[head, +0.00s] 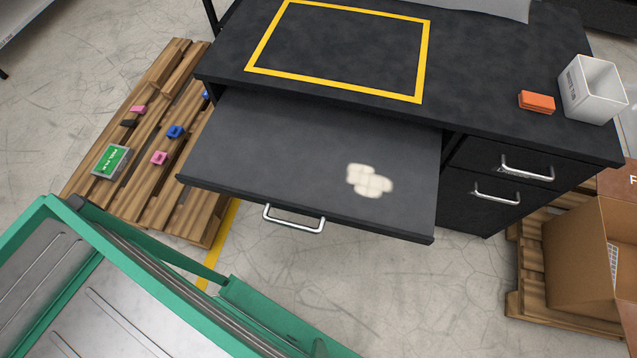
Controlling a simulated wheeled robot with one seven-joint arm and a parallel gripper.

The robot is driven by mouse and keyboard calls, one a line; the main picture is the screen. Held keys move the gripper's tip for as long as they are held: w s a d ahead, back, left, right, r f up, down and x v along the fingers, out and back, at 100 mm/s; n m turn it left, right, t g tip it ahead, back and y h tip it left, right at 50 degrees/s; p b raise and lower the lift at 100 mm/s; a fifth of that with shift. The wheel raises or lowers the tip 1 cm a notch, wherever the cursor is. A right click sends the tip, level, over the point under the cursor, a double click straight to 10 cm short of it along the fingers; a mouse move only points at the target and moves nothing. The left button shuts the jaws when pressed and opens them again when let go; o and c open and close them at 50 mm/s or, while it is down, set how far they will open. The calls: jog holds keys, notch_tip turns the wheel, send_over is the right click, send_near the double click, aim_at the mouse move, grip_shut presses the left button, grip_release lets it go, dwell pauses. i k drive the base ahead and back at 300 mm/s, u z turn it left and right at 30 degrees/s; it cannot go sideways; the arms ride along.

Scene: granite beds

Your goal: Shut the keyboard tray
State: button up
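The keyboard tray (290,155) is a flat dark panel pulled out from under the black desk (480,60). It sticks out well past the desk's front edge. A silver bar handle (294,220) is fixed to its front edge. A pale whitish patch (369,181) shows on the right part of the tray; I cannot tell whether it is a mark or an object. My gripper is not in view.
The desk's right side has two drawers with handles (497,194). A wooden pallet (195,180) with small items lies left of the tray. A green-framed metal structure (110,290) fills the lower left. A cardboard box (575,262) stands right. Bare floor (400,300) lies before the tray.

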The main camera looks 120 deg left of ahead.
aim_at(372, 173)
jog(key=u, duration=0.05)
jog(key=i, duration=2.1)
jog(key=u, duration=4.95)
jog(key=i, duration=1.05)
jog(key=u, duration=0.1)
